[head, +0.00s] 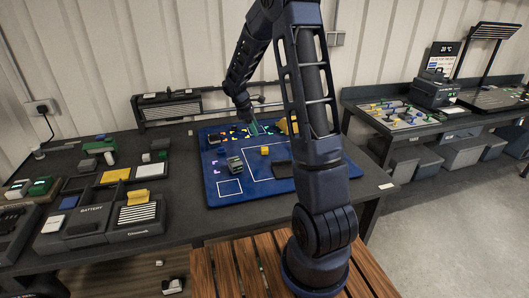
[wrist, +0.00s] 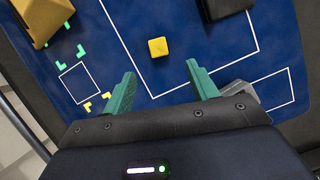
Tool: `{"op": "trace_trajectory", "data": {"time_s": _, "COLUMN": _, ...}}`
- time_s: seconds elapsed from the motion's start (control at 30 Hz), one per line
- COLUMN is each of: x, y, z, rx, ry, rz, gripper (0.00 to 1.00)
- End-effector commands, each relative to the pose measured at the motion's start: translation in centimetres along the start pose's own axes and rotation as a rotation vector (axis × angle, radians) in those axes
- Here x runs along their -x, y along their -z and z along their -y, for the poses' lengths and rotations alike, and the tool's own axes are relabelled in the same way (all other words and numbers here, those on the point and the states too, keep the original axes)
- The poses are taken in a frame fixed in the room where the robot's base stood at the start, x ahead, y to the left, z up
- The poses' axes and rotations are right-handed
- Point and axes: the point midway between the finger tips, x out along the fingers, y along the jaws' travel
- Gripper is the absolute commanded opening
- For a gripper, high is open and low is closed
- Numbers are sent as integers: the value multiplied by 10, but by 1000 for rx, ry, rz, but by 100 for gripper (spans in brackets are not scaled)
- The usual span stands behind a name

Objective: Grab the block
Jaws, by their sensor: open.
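A small yellow block (head: 265,150) lies on the blue mat (head: 213,190), inside a white outlined area. It also shows in the wrist view (wrist: 158,47), just beyond the fingertips and roughly centred between them. My gripper (wrist: 160,72) has two teal fingers spread wide apart with nothing between them. In the head view my gripper (head: 257,127) is over the back part of the mat, behind the block and apart from it. My arm hides part of the mat's right side.
A larger gold piece (wrist: 42,18), a dark block (wrist: 222,8) and a grey object (wrist: 243,94) lie around the block on the mat. The mat close around the block is clear. Trays and boxes (head: 135,215) crowd the table's left side.

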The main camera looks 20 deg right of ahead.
Motion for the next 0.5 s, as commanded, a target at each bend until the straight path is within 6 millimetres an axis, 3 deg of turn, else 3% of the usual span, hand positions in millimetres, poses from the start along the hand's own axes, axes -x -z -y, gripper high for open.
{"op": "trace_trajectory", "data": {"time_s": 0.17, "x": -12, "y": 6, "z": -5, "rx": 29, "ry": 5, "rz": 9, "gripper": 58}}
{"op": "trace_trajectory", "data": {"time_s": 0.5, "x": -56, "y": 6, "z": -5, "rx": 29, "ry": 5, "rz": 9, "gripper": 58}}
